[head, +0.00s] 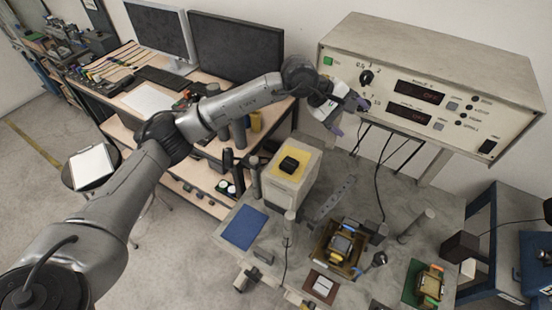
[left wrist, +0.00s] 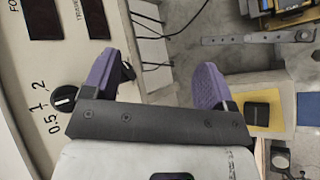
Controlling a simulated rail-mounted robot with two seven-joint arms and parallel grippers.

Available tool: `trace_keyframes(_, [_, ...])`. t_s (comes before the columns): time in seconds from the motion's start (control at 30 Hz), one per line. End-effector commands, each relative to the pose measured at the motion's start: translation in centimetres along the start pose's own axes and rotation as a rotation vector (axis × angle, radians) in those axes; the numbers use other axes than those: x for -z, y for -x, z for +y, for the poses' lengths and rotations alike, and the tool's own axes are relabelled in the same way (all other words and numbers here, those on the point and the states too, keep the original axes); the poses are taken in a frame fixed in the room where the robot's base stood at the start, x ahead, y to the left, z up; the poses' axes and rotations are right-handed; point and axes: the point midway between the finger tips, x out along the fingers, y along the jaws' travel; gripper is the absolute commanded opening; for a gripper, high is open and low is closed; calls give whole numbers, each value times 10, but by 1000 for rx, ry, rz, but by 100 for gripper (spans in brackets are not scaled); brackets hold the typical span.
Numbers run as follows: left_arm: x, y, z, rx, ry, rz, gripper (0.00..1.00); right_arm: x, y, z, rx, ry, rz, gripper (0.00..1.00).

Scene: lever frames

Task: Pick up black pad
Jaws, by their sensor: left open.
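A small black pad (head: 289,164) lies on a yellow square (head: 304,166) on top of a pale block (head: 283,190) on the bench. The pad also shows in the left wrist view (left wrist: 257,115), at the right, outside the jaws. My left gripper (head: 349,117), with purple fingers, is up and to the right of the pad in the head view, close by the control box front. In the left wrist view my left gripper (left wrist: 160,62) is open, with nothing between its fingers. My right gripper is not in view.
A large control box (head: 430,85) with dials and displays stands behind the bench. Posts (head: 254,178) rise beside the pale block. A blue mat (head: 244,227) and a brass-coloured fixture (head: 340,245) lie nearer. Black cables (head: 378,180) hang below the box. A wooden desk with monitors (head: 236,47) stands at the left.

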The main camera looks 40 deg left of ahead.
Motion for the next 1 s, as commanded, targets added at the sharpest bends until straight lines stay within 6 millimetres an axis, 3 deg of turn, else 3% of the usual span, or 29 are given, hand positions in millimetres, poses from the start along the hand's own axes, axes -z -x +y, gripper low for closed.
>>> trace_keyframes(0.1, [28,6,-38,254,-216,114,79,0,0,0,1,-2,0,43])
trace_keyframes(0.2, [43,19,-66,471,-388,153,79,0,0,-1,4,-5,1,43])
trace_keyframes(0.43, [54,53,-110,853,-698,40,79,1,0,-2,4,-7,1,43])
trace_keyframes(0.7, [55,56,-117,910,-876,-64,79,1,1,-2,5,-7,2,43])
trace_keyframes(1.0, [68,26,-150,910,-890,-74,79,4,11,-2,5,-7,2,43])
